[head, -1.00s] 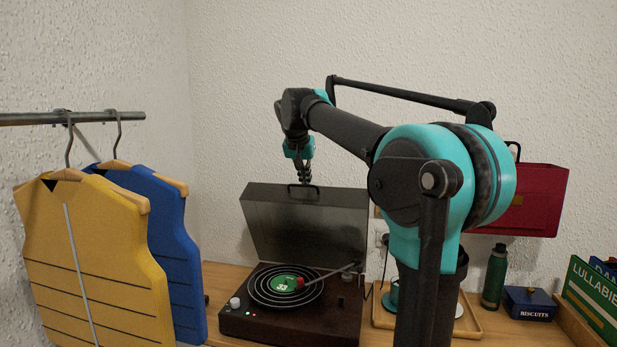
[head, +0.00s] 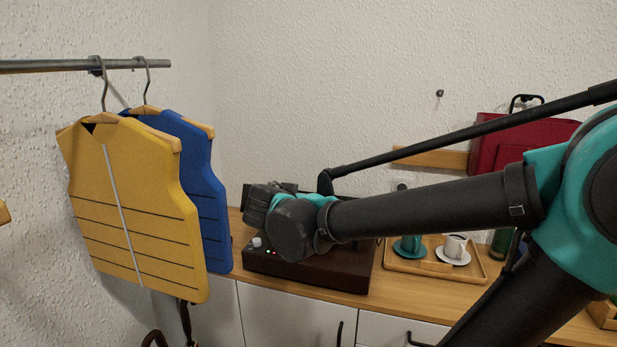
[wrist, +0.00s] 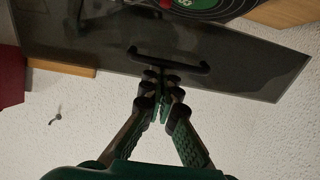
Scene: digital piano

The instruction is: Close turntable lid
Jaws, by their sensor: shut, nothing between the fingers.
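The brown turntable (head: 335,275) stands on the wooden counter. In the head view my forearm and wrist cover much of it and most of its lid. In the wrist view the dark lid (wrist: 80,42) spans the upper part of the picture, with its black handle (wrist: 185,66). Part of the record (wrist: 215,8) shows past the lid, so the lid is not flat over it. Its exact angle I cannot tell. My gripper (wrist: 160,82) is shut and empty, its fingertips right at the handle. Whether they touch it I cannot tell.
A yellow vest (head: 135,215) and a blue vest (head: 200,180) hang from a rail on the left, near the turntable. A wooden tray (head: 415,266) with a teal cup (head: 408,247) and a white cup (head: 456,246) stands to its right. A wall is behind.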

